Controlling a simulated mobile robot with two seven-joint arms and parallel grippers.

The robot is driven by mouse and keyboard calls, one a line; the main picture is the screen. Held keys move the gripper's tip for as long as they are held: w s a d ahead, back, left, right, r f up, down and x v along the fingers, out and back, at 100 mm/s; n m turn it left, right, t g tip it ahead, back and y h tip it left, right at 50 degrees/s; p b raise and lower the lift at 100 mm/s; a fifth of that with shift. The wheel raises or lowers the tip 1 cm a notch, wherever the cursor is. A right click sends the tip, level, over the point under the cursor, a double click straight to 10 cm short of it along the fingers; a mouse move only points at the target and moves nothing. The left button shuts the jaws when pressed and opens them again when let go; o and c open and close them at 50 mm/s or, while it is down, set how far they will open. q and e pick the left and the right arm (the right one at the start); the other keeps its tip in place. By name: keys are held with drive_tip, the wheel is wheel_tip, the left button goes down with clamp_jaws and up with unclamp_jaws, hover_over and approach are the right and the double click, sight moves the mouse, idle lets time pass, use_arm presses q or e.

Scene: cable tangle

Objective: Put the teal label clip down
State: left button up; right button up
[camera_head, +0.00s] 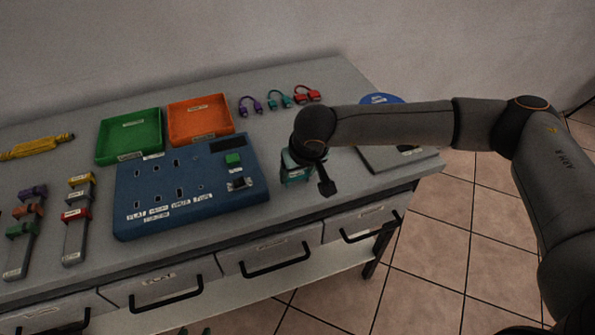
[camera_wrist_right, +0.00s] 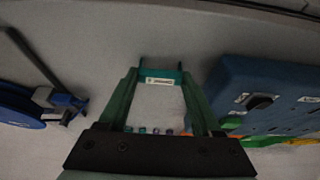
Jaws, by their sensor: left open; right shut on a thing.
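The teal label clip (camera_wrist_right: 160,76) is a small teal bar with a white label. It sits between the fingertips of my right gripper (camera_wrist_right: 160,82), which is shut on it. In the head view the right gripper (camera_head: 299,172) points down beside the right end of the blue panel. A teal part with a white label shows there at its tip, low over or at the grey worktop (camera_head: 330,205); I cannot tell if it touches. Two small tips of my left gripper (camera_head: 195,331) show at the bottom edge, apart and empty, below the worktop.
The blue panel (camera_head: 150,222) lies left of the right gripper. Green (camera_head: 130,158) and orange (camera_head: 201,135) trays lie behind it. Purple, teal and red cables lie at the back. A blue disc (camera_head: 381,99) is at the right. Drawers (camera_head: 270,254) line the front.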

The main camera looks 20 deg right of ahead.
drive_tip(key=shift+f+b, duration=0.2)
drive_tip(key=shift+b, duration=0.1)
drive_tip(key=o, duration=1.4)
drive_tip(key=shift+r, duration=0.1)
drive_tip(key=shift+r+p, duration=0.35)
drive_tip(key=shift+r, duration=0.1)
drive_tip(key=v, duration=1.1)
drive_tip(key=shift+s+r, duration=0.15)
drive_tip(key=shift+s, duration=0.1)
